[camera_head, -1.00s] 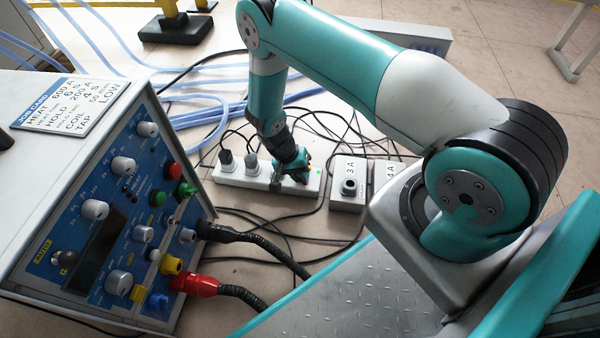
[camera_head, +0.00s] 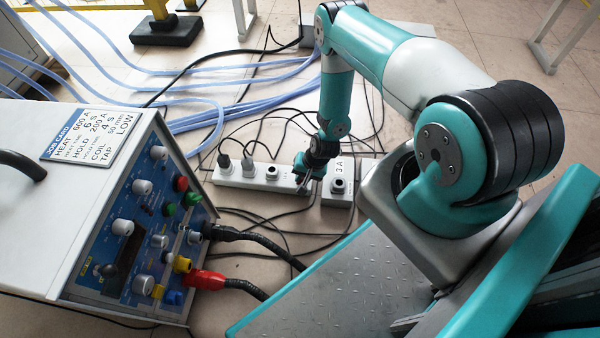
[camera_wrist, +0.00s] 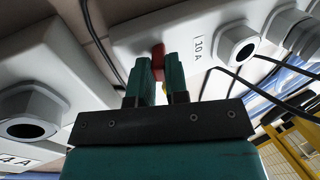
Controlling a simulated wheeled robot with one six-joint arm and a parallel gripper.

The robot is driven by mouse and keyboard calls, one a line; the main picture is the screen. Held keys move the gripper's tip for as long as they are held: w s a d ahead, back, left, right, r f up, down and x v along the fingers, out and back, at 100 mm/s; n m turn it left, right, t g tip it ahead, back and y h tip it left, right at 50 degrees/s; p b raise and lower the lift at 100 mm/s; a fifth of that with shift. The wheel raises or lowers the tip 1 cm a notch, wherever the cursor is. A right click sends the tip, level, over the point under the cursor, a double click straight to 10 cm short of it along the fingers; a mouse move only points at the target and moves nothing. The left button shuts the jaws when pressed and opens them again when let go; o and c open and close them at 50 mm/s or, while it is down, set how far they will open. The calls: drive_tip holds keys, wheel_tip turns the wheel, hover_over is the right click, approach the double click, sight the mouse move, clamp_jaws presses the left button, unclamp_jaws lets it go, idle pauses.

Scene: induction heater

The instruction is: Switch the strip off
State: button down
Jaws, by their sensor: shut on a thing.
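My gripper (camera_head: 308,184) is at the strip's right end. In the wrist view my gripper (camera_wrist: 158,68) has its two green fingers close together, with a red switch (camera_wrist: 158,50) of the strip between their tips. The fingers cover part of the switch, so I cannot tell its position. My gripper hides the strip's right end in the head view.
The blue control unit (camera_head: 140,225) with knobs and red and black connectors is at the left. Black cables and blue hoses (camera_head: 210,118) run over the floor around the strip.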

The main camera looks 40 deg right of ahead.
drive_tip(key=shift+s+d+f+t+y, duration=0.1)
drive_tip(key=shift+d+t+y, duration=0.05)
drive_tip(key=shift+t+y, duration=0.25)
idle(0.3)
drive_tip(key=c, duration=1.1)
unclamp_jaws()
drive_tip(key=p+v, duration=0.8)
drive_tip(key=v, duration=0.9)
drive_tip(key=shift+s, duration=0.15)
